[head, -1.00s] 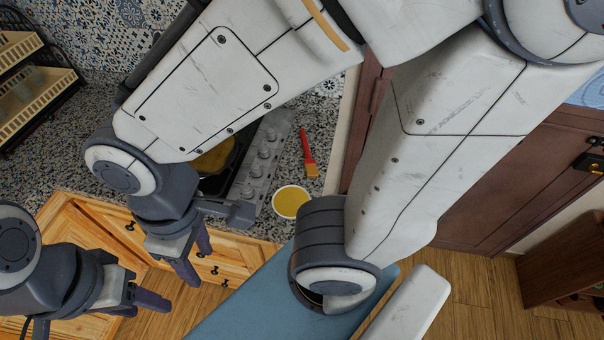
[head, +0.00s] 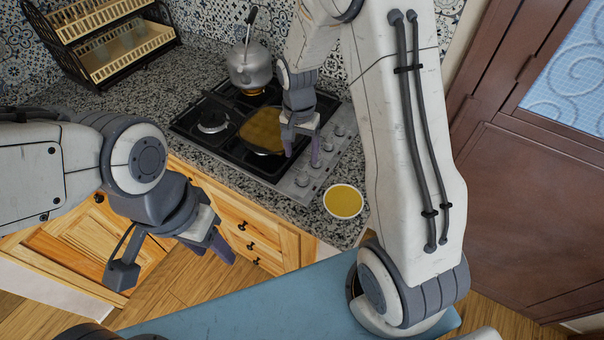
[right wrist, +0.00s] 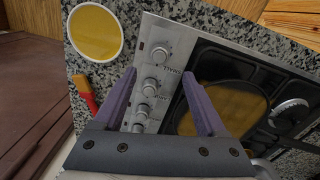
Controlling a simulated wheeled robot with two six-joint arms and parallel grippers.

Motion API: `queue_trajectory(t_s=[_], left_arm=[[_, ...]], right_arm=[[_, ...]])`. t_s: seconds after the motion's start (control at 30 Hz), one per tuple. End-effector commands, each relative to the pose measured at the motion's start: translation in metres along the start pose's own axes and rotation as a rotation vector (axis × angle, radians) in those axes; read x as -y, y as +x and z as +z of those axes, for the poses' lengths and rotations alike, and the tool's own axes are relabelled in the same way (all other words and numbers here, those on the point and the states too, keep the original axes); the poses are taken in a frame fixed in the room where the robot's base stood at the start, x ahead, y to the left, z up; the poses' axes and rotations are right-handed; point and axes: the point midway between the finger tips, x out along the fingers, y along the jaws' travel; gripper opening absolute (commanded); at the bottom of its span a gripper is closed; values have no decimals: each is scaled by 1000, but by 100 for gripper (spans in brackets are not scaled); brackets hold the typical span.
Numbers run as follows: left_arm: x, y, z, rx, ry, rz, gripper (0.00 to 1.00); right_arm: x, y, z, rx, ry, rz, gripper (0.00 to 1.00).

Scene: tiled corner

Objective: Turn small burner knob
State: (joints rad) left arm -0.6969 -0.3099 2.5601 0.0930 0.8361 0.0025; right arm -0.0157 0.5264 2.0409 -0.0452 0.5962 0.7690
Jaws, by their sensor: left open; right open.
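The stove (head: 215,145) is black with a silver control panel (head: 300,187) along its right side. A row of several round silver knobs runs along the panel; in the right wrist view the end knob (right wrist: 160,52) lies just beyond my fingertips and another knob (right wrist: 152,84) lies between the fingers. I cannot tell which one is the small burner knob. My right gripper (head: 303,160) is open, points down over the panel, and hides part of it; its fingers also show in the right wrist view (right wrist: 159,76). My left gripper (head: 211,250) is open and empty, in front of the drawers.
A kettle (head: 250,70) stands on the back burner. A pan with yellow content (head: 262,130) sits beside my right gripper. A yellow-filled bowl (head: 344,202) stands on the counter in front of the panel. A red brush (right wrist: 85,92) lies beside the panel. A rack (head: 110,40) stands back left.

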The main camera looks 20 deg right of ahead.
Motion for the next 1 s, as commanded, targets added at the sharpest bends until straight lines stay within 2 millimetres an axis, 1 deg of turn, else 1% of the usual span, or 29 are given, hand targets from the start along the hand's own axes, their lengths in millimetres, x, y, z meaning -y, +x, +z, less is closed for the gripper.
queue_trajectory(t_s=[0.17, 0.3, 0.4, 0.5, 0.6, 0.7, 0.97, 1.0], left_arm=[[-1, -8, 0, 0, 0, 0, 50], [-1, -15, -1, 0, 0, 0, 50], [-1, -18, -1, 0, 0, 0, 50], [-2, -21, -1, 0, 1, 0, 50], [-2, -23, -1, 0, 1, 0, 50], [-2, -23, -1, 0, 1, 0, 50], [-2, -23, -1, 0, 2, 0, 50], [-2, -23, -1, 0, 1, 0, 50]], right_arm=[[-2, 26, 2, 6, 0, 5, 74], [-2, 53, 2, 6, -1, 5, 74], [-2, 70, 2, 5, -1, 4, 74], [-1, 83, 2, 3, -2, 3, 74], [-1, 92, 2, 3, -2, 2, 74], [-1, 97, 2, 2, -3, 2, 74], [-1, 99, 1, 1, -3, 0, 74], [-1, 99, 1, 1, -3, 0, 66]])
